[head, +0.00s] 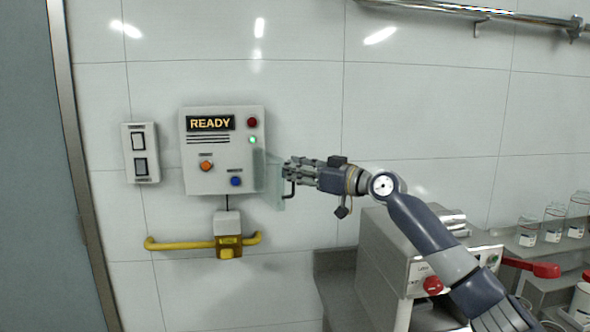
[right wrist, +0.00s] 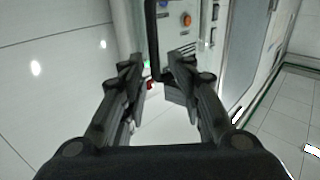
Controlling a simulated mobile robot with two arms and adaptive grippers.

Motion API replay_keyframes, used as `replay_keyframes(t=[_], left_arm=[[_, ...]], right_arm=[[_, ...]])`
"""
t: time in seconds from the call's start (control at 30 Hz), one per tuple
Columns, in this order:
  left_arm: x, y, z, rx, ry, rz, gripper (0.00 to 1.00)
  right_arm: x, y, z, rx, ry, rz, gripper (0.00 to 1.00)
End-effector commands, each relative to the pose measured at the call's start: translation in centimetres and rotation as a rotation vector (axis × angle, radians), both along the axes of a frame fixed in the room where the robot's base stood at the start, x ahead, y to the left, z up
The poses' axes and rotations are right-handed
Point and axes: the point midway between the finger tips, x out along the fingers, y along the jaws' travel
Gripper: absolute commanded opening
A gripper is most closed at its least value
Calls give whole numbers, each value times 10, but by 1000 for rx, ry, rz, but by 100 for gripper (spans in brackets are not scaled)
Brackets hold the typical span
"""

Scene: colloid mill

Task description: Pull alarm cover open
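The alarm panel (head: 222,178) is a light grey wall box with a lit READY display, a red lamp, a green lamp, an orange button and a blue button. A clear, greenish cover (head: 274,187) stands out from the panel's right side. A dark bent handle (head: 290,190) shows at its outer edge; a dark bar (right wrist: 153,45) also shows in the right wrist view. My right gripper (head: 288,172) is at the cover's outer edge. In the right wrist view its fingers (right wrist: 154,76) are apart, close to the bar. I cannot tell whether they touch it. My left gripper is out of view.
A switch plate (head: 140,153) is left of the panel. A yellow pipe (head: 190,244) with a valve box runs below. A steel machine (head: 395,265) stands under my right arm, with jars (head: 553,222) on a shelf at right. The wall above the panel is clear.

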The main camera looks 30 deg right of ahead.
Motion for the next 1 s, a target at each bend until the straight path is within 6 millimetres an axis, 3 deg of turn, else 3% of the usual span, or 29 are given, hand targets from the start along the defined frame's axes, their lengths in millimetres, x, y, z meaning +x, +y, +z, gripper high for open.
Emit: replay_keyframes(t=[0.03, 0.27, 0.73, 1.0], left_arm=[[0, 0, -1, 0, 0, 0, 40], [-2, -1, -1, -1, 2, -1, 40], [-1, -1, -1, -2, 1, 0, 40], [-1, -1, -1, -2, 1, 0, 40]], right_arm=[[2, 2, -14, -9, 28, 4, 28], [-3, -1, -18, -11, 33, 3, 28], [-66, -25, -7, -8, 13, 2, 28], [-92, -34, -4, -7, 6, 2, 28]])
